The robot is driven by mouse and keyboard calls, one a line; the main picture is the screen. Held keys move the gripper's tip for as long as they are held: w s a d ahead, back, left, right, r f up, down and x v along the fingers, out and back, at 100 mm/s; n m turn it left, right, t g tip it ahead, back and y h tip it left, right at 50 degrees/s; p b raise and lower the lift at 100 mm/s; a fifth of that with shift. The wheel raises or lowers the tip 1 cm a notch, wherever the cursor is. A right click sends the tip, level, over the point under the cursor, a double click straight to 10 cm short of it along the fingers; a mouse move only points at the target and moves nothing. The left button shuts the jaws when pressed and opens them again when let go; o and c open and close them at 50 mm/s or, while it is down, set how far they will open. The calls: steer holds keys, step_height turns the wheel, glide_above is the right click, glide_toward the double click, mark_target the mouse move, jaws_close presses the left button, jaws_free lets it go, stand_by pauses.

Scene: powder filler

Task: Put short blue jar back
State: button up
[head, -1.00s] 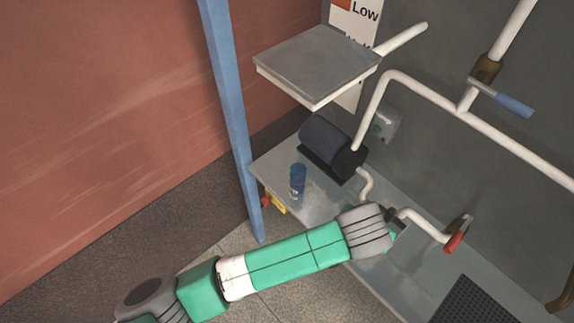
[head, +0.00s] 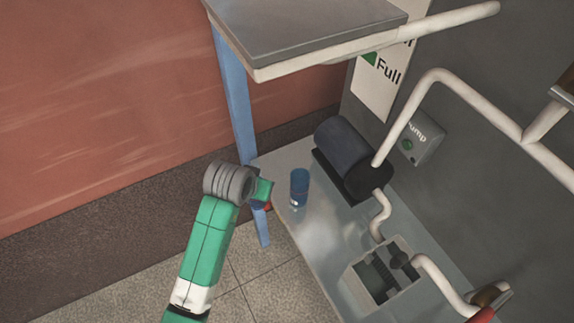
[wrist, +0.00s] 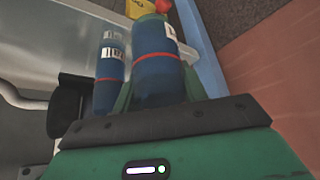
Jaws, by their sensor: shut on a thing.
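In the wrist view, my gripper (wrist: 160,92) is shut on a blue jar (wrist: 154,58) with a red band and a pale label; a green finger lies on each side of it. A second blue jar (wrist: 108,70), also with a red band and label, stands just left of the held one. In the head view, this standing jar (head: 299,187) is upright on the metal bench. My gripper (head: 262,192) is left of it, at the bench's left end; the arm mostly hides the held jar there. I cannot tell which jar is shorter.
The bench (head: 310,245) is clear in front of the standing jar. A dark pump motor (head: 345,155) and white pipes stand behind. An open box (head: 385,280) is at right. A blue post (head: 237,120) rises close to my gripper. A shelf (head: 310,30) overhangs above.

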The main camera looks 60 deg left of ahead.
steer(key=shift+w+a+f+b, duration=0.65)
steer(key=shift+w+a+f, duration=0.15)
steer(key=shift+w+a, duration=1.05)
steer(key=shift+w+a+f+b, duration=0.75)
steer(key=shift+w+a, duration=0.65)
steer(key=shift+w, duration=0.75)
steer(key=shift+w+a+f+b, duration=0.6)
steer(key=shift+w+a+f, duration=0.2)
steer(key=shift+w+a, duration=1.05)
steer(key=shift+w+d+f, duration=0.1)
steer(key=shift+w+d, duration=0.05)
steer(key=shift+d, duration=0.05)
steer(key=shift+f, duration=0.15)
steer(key=o, duration=1.2)
steer(key=shift+c, duration=0.2)
steer(key=p+v, duration=0.3)
steer(key=v, duration=0.9)
steer(key=shift+r, duration=0.25)
